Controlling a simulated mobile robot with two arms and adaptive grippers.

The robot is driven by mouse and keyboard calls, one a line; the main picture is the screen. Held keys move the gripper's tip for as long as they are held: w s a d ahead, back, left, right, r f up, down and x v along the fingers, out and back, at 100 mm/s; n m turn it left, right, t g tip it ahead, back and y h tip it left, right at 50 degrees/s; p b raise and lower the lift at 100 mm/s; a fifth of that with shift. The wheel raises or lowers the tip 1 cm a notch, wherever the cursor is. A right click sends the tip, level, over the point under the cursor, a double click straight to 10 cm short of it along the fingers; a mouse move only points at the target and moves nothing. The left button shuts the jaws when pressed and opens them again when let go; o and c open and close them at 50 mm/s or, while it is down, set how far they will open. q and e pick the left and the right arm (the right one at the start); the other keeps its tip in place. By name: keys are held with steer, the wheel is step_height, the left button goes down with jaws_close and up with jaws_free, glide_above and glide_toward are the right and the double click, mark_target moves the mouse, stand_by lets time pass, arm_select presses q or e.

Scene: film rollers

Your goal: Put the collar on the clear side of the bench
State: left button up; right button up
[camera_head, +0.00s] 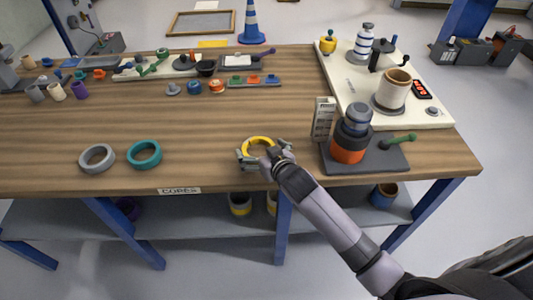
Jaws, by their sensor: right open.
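A yellow ring-shaped collar (257,141) lies at the front middle of the wooden bench (215,125). My right gripper (262,156) is open at the near side of the yellow collar, its fingers spread close to the ring. Whether they touch it cannot be told, and the gripper hides the ring's near part. Two similar rings, a grey one (97,158) and a teal one (144,154), lie apart from it at the front left. My left gripper is not in view.
An orange and dark device (350,143) stands on a dark plate at the right, beside a small white box (323,118). A white board (430,112) with a beige roller is behind. Small parts line the back left. The bench's middle left is bare. A "CORES" label (180,190) marks the front edge.

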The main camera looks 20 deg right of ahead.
steer(key=shift+s+r, duration=0.2)
steer(key=shift+r, duration=0.35)
steer(key=v, duration=1.1)
steer(key=shift+s, duration=0.3)
